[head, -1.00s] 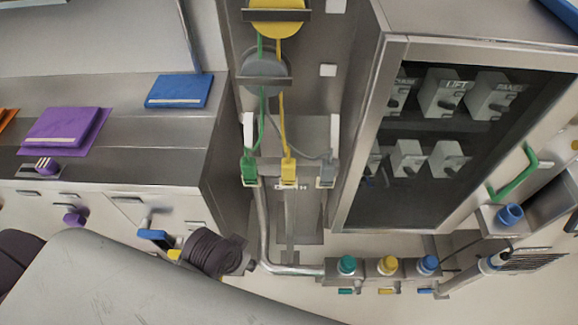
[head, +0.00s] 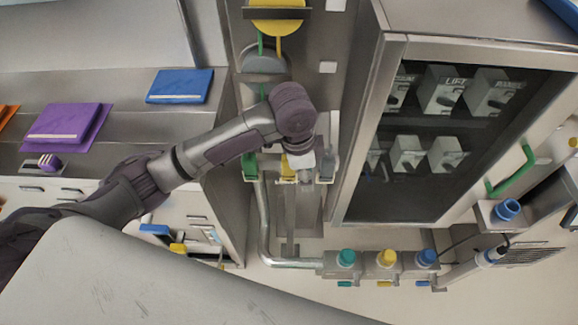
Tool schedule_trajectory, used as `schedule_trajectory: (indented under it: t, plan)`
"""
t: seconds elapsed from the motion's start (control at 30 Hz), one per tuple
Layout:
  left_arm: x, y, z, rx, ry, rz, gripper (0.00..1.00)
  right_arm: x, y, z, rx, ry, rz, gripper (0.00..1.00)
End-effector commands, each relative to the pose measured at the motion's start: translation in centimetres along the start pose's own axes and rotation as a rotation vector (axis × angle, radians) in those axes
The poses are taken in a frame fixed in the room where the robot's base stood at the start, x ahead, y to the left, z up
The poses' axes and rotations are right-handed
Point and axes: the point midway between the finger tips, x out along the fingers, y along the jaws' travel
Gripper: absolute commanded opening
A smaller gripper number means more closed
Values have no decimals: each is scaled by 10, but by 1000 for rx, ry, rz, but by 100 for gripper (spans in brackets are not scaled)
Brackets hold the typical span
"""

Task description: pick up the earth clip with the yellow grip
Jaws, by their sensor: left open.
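The earth clip with the yellow grip (head: 287,174) hangs in the middle of a row of clips, partly hidden by my left gripper. A clip with a green grip (head: 250,168) hangs to its left. A clip with a grey grip (head: 328,165) hangs to its right. My left gripper (head: 304,178) points down just right of the yellow grip. It is open, with nothing seen in it; whether it touches the grip I cannot tell. My left wrist hides much of the cables. My right gripper is not in view.
A yellow reel (head: 278,18) and a grey reel (head: 264,64) are above the clips. A cabinet with several switches (head: 441,92) stands close on the right. A bent pipe (head: 262,225) and a box with teal, yellow and blue knobs (head: 388,262) are below.

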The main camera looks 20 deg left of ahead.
Motion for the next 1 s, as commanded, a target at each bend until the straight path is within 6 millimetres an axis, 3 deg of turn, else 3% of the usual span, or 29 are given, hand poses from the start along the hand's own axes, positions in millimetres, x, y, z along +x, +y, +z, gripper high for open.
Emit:
schedule_trajectory:
  t: [0.03, 0.1, 0.27, 0.37, 0.8, 1.0]
  plan:
    - [-15, -21, 6, 20, -45, -13, 42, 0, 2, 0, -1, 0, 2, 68]
    - [-29, -39, 12, 38, -92, -7, 42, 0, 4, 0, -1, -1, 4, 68]
    - [-54, -64, 24, 49, -155, 2, 42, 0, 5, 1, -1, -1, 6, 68]
    - [-56, -69, 28, 50, -169, 8, 42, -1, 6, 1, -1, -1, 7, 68]
    - [15, -69, 41, 49, -170, 9, 42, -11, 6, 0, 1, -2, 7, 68]
    - [28, -69, 43, 50, -169, 8, 42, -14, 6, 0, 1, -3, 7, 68]
